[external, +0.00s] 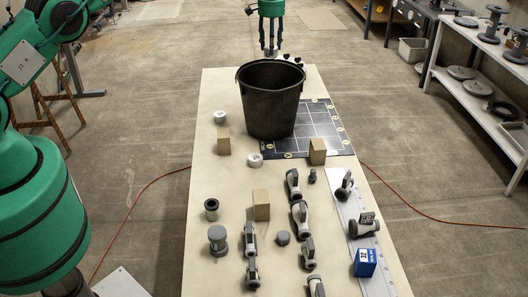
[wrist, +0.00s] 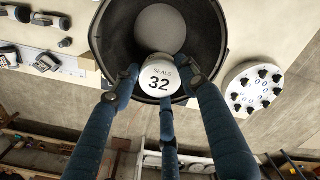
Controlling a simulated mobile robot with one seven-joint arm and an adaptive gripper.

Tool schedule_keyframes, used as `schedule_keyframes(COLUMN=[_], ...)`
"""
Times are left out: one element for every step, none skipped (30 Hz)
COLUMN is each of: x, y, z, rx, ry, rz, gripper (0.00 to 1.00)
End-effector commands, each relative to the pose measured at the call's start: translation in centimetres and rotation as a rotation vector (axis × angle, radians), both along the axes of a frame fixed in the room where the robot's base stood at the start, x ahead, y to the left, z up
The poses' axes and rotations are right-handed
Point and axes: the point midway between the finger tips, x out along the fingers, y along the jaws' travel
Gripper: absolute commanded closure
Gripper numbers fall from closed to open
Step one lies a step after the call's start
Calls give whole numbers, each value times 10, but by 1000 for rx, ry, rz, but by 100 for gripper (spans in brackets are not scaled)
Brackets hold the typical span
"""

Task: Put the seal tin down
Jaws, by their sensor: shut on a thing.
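The seal tin (wrist: 160,77) is a round white tin marked "SEALS 32", seen lid-on in the wrist view. My gripper (external: 270,50) has its three blue fingers shut around it. In the wrist view the tin overlaps the near rim of a large black bucket (wrist: 103,62). In the external view the bucket (external: 268,105) stands on the table, and my gripper is at its far side, with the fingertips close above the rim line. I cannot tell the tin's height over the rim.
A white disc with black knobs (wrist: 236,92) lies beside the bucket. A dark gridded mat (external: 325,128) lies under and right of it. Wooden blocks (external: 318,151), white tins (external: 254,160), grey pipe valves (external: 301,217) and a blue box (external: 365,262) occupy the table (external: 215,80).

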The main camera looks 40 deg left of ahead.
Motion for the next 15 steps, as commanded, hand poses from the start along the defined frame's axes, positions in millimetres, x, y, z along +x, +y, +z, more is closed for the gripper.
schedule_keyframes(x=[0,0,0,0,0,0,0,0,0,0,-1,-1,-1,-1,-1], y=[0,0,0,0,0,0,0,0,0,0,0,0,0,0,0], z=[-5,-8,-11,-14,-17,-20,-23,-26,-30,-33,-36,-39,-42,-45,-48], rx=[0,0,0,0,0,0,0,0,0,0,0,0,0,0,0], ry=[1,1,0,0,0,0,0,0,1,1,2,2,2,2,1], rz=[0,0,0,0,0,0,0,0,0,0,0,0,0,0,0], gripper=[83,83,83,83,83,83,83,83,83,83,83,83,83,83,83])
